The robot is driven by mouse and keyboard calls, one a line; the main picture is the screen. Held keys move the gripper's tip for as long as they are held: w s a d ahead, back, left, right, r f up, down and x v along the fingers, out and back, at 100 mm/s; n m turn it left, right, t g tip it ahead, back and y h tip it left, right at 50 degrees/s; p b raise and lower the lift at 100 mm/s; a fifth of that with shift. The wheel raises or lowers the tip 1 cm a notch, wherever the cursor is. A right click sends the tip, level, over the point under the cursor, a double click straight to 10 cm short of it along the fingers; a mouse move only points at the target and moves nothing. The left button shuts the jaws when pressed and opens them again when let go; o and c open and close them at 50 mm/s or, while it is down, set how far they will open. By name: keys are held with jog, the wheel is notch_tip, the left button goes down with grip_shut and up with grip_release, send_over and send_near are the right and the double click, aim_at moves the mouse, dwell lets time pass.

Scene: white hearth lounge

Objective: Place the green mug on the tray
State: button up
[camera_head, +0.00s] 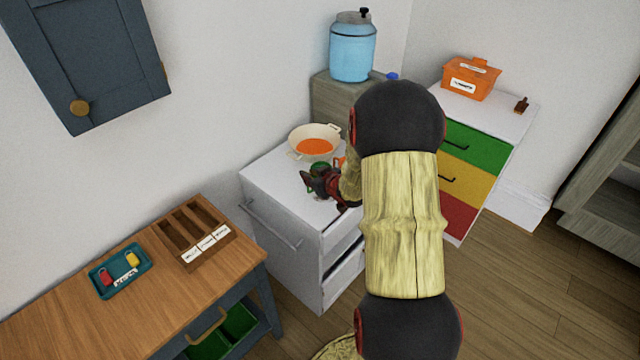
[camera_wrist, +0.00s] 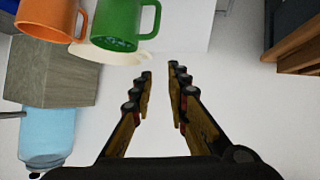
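The green mug (camera_wrist: 122,24) shows at the top of the wrist view, cut off by the frame edge, with its handle to the right. In the head view only a bit of the green mug (camera_head: 317,164) shows behind my gripper, on the white cabinet. My gripper (camera_wrist: 161,72) is open, with nothing between its fingers; the mug is apart from them. In the head view my gripper (camera_head: 308,182) is over the cabinet top, partly hiding the mug. A teal tray (camera_head: 101,290) lies on the wooden table at left, with a red and a yellow item on it.
An orange mug (camera_wrist: 47,18) stands beside the green one. A cream pan (camera_head: 300,152) with orange contents is behind them on the white cabinet (camera_head: 268,180). A brown compartment box (camera_head: 216,250) is right of the tray. A blue dispenser (camera_head: 352,52) stands farther back.

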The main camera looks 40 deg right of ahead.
jog(key=t+y, duration=0.1)
jog(key=t, duration=0.1)
send_near(308, 193)
jog(key=shift+w+d+r, duration=0.25)
jog(key=shift+w+d, duration=0.05)
jog(key=shift+w, duration=0.25)
jog(key=shift+w+d+r, duration=0.2)
jog(key=shift+w+d, duration=0.15)
jog(key=shift+w, duration=0.25)
jog(key=shift+w+f+b, duration=0.2)
jog(key=shift+b, duration=0.15)
jog(key=b+x, duration=0.1)
jog(key=x, duration=0.3)
jog(key=b+x, duration=0.1)
jog(key=x, duration=0.2)
jog(key=shift+w+a+b, duration=0.1)
jog(key=shift+a+b, duration=0.15)
jog(key=shift+b, duration=0.05)
jog(key=shift+r, duration=0.1)
jog(key=shift+c, duration=0.8)
grip_shut()
